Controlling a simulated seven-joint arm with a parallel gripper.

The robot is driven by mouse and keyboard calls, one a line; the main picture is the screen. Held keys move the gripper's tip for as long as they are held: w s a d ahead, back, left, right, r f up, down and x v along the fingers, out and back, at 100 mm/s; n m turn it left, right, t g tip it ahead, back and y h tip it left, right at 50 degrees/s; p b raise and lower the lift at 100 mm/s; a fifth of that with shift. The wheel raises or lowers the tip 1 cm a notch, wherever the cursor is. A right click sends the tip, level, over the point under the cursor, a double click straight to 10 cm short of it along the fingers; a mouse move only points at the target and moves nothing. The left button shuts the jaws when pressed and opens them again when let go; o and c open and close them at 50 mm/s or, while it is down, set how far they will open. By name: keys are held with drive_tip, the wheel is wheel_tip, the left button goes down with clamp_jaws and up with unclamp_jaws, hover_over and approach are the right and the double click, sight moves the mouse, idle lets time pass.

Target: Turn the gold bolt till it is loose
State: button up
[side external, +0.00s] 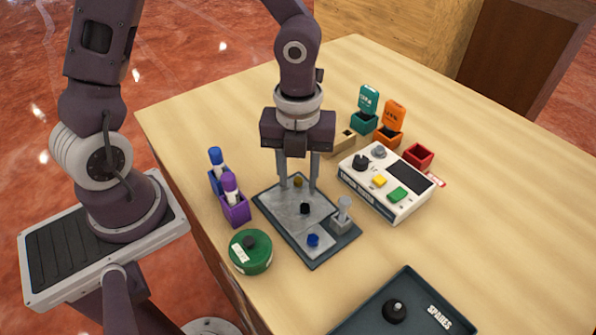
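The gold bolt (298,182) stands at the far end of the grey metal plate (280,208). A black bolt (305,208) and a blue bolt (313,240) stand nearer on the same plate. My gripper (298,188) points straight down over the plate's far end. Its two fingers are spread, one on each side of the gold bolt, with a visible gap to it on both sides. The fingertips are low, close to the plate; whether they touch it I cannot tell.
A grey lever (343,212) stands on the plate's right edge. Blue (216,170) and purple (233,200) holders and a green round container (250,252) are left. A white control box (385,185) is right. The spares tray (375,318) is in front, with a black knob inside.

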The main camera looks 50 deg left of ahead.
clamp_jaws()
